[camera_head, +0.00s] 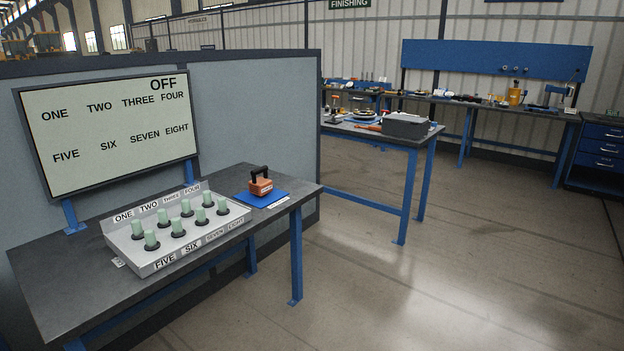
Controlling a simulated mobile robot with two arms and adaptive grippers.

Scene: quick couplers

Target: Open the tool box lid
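A dark grey box (405,126), which looks like the tool box, stands on the right end of the second workbench (373,135), in the middle distance. It is small in the camera_head view, and its top looks closed, though lid details are too small to make out. Neither of my grippers is in view.
A nearer dark bench (60,270) holds a white panel (150,262) with several green-topped knobs and an orange block with a black handle (260,183) on a blue mat (282,194). A sign board (110,128) reads OFF. Open floor (400,290) lies right of the benches.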

